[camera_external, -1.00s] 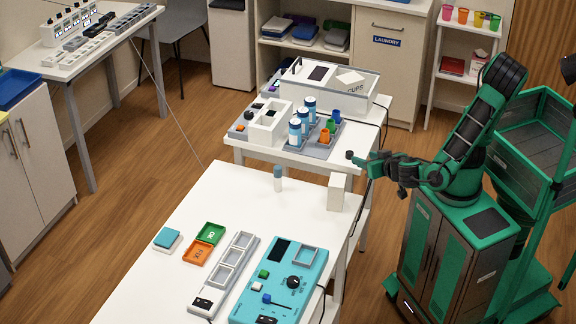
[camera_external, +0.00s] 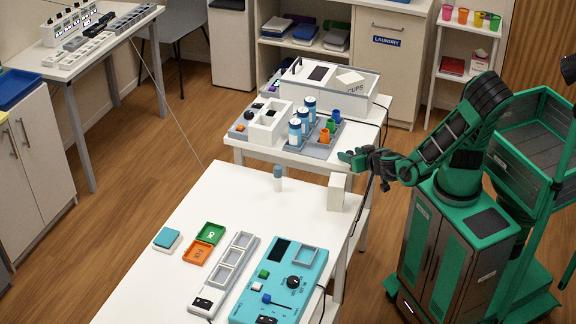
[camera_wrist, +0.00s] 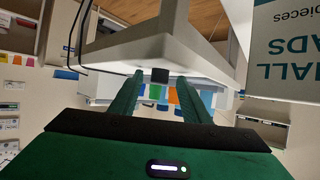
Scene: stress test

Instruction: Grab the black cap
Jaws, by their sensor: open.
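My gripper (camera_external: 346,158) is at the right edge of the middle white table, its green fingers pointing left. In the wrist view my gripper (camera_wrist: 160,80) is open, with a green finger on each side. A small dark block, which looks like the black cap (camera_wrist: 159,75), shows between the fingertips. I cannot tell how far it is from them, and I see no contact. In the external view the cap is not clearly visible; my gripper seems to hide it.
A white box (camera_external: 338,192) stands on the near table close below my gripper; a printed box (camera_wrist: 290,50) fills the wrist view's right side. A blue-capped bottle (camera_external: 278,179) stands left of it. Blue-and-white bottles (camera_external: 302,122) and coloured cups stand on a grey tray (camera_external: 318,150).

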